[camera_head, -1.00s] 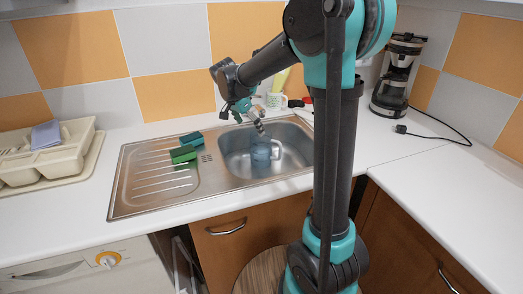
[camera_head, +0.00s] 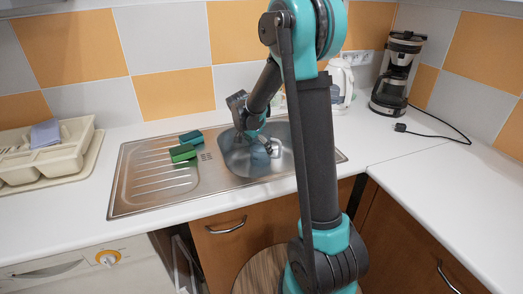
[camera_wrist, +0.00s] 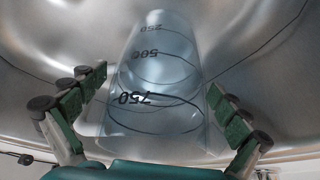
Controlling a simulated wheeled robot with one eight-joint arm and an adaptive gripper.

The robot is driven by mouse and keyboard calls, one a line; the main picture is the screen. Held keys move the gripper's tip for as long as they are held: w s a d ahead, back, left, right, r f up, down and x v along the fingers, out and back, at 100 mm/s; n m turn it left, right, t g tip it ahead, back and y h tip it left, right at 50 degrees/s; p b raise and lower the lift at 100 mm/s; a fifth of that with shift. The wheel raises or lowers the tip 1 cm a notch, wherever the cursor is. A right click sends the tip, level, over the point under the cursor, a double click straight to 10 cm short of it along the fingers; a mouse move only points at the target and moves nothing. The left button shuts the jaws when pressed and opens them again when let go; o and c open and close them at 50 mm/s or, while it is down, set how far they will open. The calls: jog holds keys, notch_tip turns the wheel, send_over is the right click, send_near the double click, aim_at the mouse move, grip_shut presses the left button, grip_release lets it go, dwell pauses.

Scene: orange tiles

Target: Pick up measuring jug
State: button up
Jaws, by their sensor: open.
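The measuring jug (camera_wrist: 160,75) is clear bluish plastic with dark 250, 500 and 750 marks. In the wrist view it lies between the two green-padded fingers of my gripper (camera_wrist: 158,84), which are spread with a gap to the jug on each side. In the head view the jug (camera_head: 257,161) is in the sink basin, mostly hidden behind my gripper (camera_head: 264,144), which reaches down into the basin. The jug's handle cannot be made out.
The steel sink's drainboard (camera_head: 150,185) holds green sponges (camera_head: 183,153) left of the basin. A cream dish rack (camera_head: 50,160) stands far left. A white kettle (camera_head: 341,85) and a coffee maker (camera_head: 397,75) with a trailing cord stand at the right. The right counter front is clear.

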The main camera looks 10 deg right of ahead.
jog(key=shift+f, duration=0.15)
jog(key=c, duration=1.7)
jog(key=shift+s+d+r, duration=0.15)
jog(key=shift+s+r, duration=0.5)
jog(key=s+d+r, duration=0.1)
jog(key=s+r, duration=0.2)
jog(key=s, duration=0.3)
jog(key=s+d+r, duration=0.1)
jog(key=s+r, duration=0.2)
jog(key=s, duration=0.3)
jog(key=shift+s+d+r, duration=0.2)
jog(key=shift+d+r, duration=0.05)
jog(key=shift+r, duration=0.1)
